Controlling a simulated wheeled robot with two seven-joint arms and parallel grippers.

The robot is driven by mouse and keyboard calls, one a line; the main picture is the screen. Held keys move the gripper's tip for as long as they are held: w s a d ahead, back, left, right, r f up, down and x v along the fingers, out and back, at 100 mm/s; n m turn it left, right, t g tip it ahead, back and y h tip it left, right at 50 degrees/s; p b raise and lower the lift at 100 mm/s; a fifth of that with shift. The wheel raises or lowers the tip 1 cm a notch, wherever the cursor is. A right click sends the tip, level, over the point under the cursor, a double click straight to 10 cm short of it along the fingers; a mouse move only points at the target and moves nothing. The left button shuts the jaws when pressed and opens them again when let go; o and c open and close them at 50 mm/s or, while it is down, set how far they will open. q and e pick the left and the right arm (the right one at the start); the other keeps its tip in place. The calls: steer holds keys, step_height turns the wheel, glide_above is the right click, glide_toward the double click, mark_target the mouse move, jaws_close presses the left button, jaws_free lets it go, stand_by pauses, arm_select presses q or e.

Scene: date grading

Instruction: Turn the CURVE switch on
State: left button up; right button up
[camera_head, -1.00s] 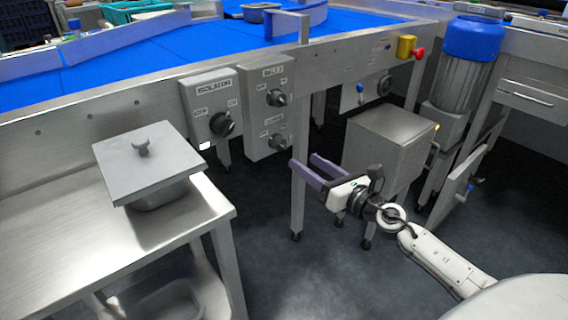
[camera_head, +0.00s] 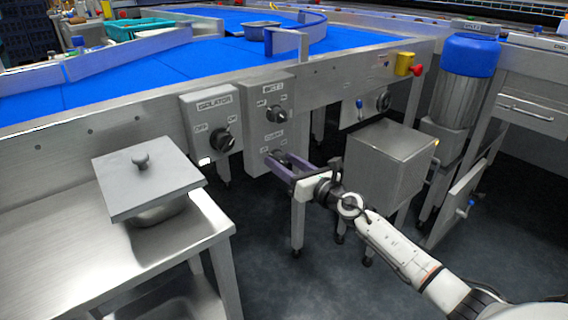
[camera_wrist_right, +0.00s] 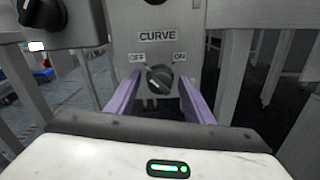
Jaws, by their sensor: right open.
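The CURVE switch is a dark round knob (camera_wrist_right: 158,77) on a grey panel, in the middle of the right wrist view. OFF is marked at its upper left and ON at its upper right. Its pointer leans up and left, toward OFF. My right gripper (camera_wrist_right: 160,84) is open, with one purple finger on each side of the knob in that view. I cannot tell whether the fingers touch it. In the head view the right gripper (camera_head: 277,161) is at the lower part of the switch panel (camera_head: 258,98), and its fingers largely hide the knob. My left gripper is not in view.
The ISOLATOR box (camera_head: 212,99) with its dark knob is just left of the panel. Another knob (camera_head: 277,114) sits above CURVE. A steel table (camera_head: 60,215) holds a lidded container (camera_head: 150,180). A grey cabinet (camera_head: 390,165) stands right of the gripper.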

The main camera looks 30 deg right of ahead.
steer(key=shift+c, duration=0.5)
steer(key=c, duration=0.9)
steer(key=shift+c, duration=0.2)
